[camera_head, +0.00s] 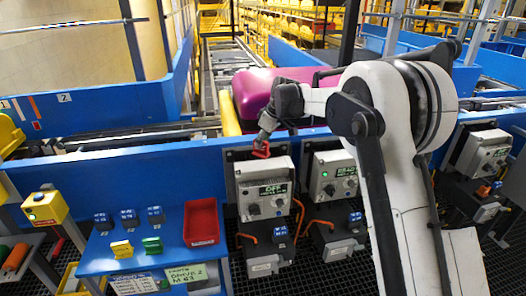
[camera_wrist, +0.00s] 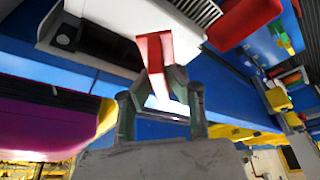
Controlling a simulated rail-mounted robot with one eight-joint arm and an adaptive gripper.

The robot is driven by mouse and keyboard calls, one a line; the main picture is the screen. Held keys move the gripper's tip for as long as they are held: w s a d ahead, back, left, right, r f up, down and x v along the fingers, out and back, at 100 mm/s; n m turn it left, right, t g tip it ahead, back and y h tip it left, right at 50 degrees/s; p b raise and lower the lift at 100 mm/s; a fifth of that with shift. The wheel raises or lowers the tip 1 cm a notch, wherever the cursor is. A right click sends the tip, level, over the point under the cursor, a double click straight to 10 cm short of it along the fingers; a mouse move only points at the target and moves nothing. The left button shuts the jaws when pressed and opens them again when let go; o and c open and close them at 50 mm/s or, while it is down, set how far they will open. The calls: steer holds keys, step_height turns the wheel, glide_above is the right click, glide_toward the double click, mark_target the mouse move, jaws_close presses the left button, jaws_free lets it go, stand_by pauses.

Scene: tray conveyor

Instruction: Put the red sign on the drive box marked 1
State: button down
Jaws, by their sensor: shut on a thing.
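The red sign (camera_head: 261,151) is a small red piece in my gripper (camera_head: 263,139), at the top edge of the left drive box. In the wrist view the sign (camera_wrist: 154,58) shows red with a pale face, and my gripper (camera_wrist: 163,105) is shut on it. The left drive box (camera_head: 279,178) is light grey with a green OFF label and black knobs. A second drive box (camera_head: 324,163) with a green READY label stands to its right. I cannot read a number 1 on either box. I cannot tell whether the sign touches the left box.
A blue table (camera_head: 170,255) at lower left holds a red bin (camera_head: 201,222), several blue padlock-like pieces, and yellow and green tags. A magenta case (camera_head: 252,92) lies on the conveyor behind the blue rail (camera_head: 130,165). A yellow button box (camera_head: 43,208) stands at left.

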mark_target(263, 151)
steer(key=shift+w+d+f, duration=0.25)
steer(key=shift+d+f, duration=0.05)
steer(key=shift+d, duration=0.05)
steer(key=shift+f+p, duration=0.4)
steer(key=shift+f, duration=1.55)
steer(key=shift+f, duration=0.25)
steer(key=c, duration=1.7)
jaws_free()
steer(key=shift+r, duration=0.2)
steer(key=shift+s+r, duration=0.1)
steer(key=shift+r, duration=0.2)
steer(key=b+v, duration=0.1)
steer(key=v, duration=1)
steer(key=shift+d+r, duration=0.1)
steer(key=shift+r, duration=0.2)
